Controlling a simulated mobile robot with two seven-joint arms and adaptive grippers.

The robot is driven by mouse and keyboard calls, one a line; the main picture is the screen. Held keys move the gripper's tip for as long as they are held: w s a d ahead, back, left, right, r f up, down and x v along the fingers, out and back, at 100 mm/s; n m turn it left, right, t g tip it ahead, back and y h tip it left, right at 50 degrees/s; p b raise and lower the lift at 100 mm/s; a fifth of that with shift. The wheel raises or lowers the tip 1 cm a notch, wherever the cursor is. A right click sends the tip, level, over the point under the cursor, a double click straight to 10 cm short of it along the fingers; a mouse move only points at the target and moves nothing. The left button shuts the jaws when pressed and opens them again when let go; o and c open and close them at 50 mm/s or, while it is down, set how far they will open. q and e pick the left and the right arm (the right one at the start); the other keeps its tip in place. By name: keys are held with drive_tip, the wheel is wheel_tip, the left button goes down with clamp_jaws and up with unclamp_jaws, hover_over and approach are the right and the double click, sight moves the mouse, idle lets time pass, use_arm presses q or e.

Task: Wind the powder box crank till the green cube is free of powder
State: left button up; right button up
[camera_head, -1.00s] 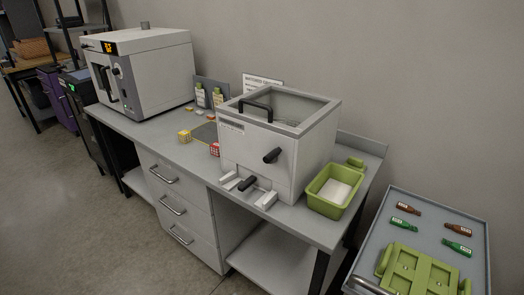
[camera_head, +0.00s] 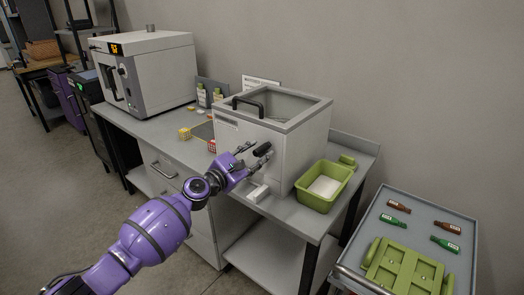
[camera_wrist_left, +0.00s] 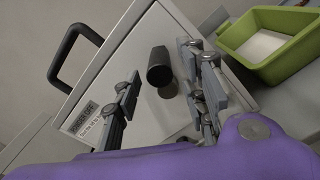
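The powder box (camera_head: 300,133) is a white box with a grey-rimmed clear top and a black lid handle (camera_head: 248,103), standing on the grey bench. Its crank has a black cylindrical grip (camera_head: 263,149) on the front face; the grip also shows in the left wrist view (camera_wrist_left: 160,68). My left gripper (camera_head: 256,153) is open in front of that face. In the left wrist view its fingers are spread, one on each side of the crank grip, with no clear contact visible. No green cube can be made out inside the box. My right gripper is not in view.
A green tub (camera_head: 324,186) with white contents stands right of the box. A yellow cube (camera_head: 184,133) and a red-and-white cube (camera_head: 211,145) lie to its left. A white oven (camera_head: 150,75) stands farther left. A grey cart (camera_head: 420,225) with bottles and a green rack is at right.

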use_arm(q)
drive_tip(key=x, duration=0.3)
drive_tip(key=shift+c, duration=0.5)
